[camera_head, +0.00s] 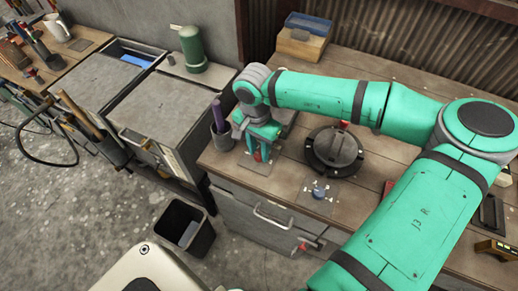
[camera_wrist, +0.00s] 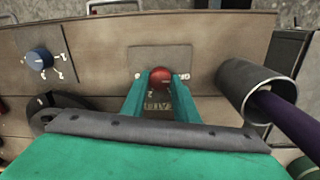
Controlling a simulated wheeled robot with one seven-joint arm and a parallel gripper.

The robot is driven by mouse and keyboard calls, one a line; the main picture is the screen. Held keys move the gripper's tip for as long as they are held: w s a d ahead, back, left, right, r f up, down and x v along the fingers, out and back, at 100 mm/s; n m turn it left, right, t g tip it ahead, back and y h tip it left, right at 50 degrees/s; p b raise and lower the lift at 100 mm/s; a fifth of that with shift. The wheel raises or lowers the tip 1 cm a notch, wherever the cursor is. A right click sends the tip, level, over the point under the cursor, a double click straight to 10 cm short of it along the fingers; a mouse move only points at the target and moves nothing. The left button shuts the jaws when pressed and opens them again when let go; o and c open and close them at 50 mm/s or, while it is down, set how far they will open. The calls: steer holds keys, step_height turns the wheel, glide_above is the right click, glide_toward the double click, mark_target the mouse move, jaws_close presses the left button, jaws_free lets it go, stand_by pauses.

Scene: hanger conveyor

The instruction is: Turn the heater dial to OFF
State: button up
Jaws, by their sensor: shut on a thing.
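A red dial (camera_wrist: 160,74) sits on a grey plate (camera_wrist: 145,55) on the wooden bench top. Marks show on both sides of the dial, and partly hidden lettering lies between my fingers. My gripper (camera_wrist: 160,82) is shut on the red dial, with one green finger on each side. In the head view my gripper (camera_head: 258,150) points down at the plate (camera_head: 256,168) near the bench's front left corner. Only a little of the red dial (camera_head: 257,157) shows there. I cannot read where the dial's pointer stands.
A metal cup (camera_wrist: 236,88) with a purple-handled tool (camera_wrist: 290,125) stands close beside my gripper. A blue dial (camera_wrist: 40,60) on its own plate and a round dark device (camera_head: 334,150) are on the other side. A black bin (camera_head: 186,226) stands on the floor.

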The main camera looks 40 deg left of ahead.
mark_target(257, 153)
steer(key=o, duration=1.1)
steer(key=shift+c, duration=0.2)
steer(key=shift+a, duration=0.1)
step_height(257, 153, up, 11)
steer(key=shift+s+a, duration=0.15)
steer(key=shift+a, duration=0.15)
steer(key=shift+f, duration=0.1)
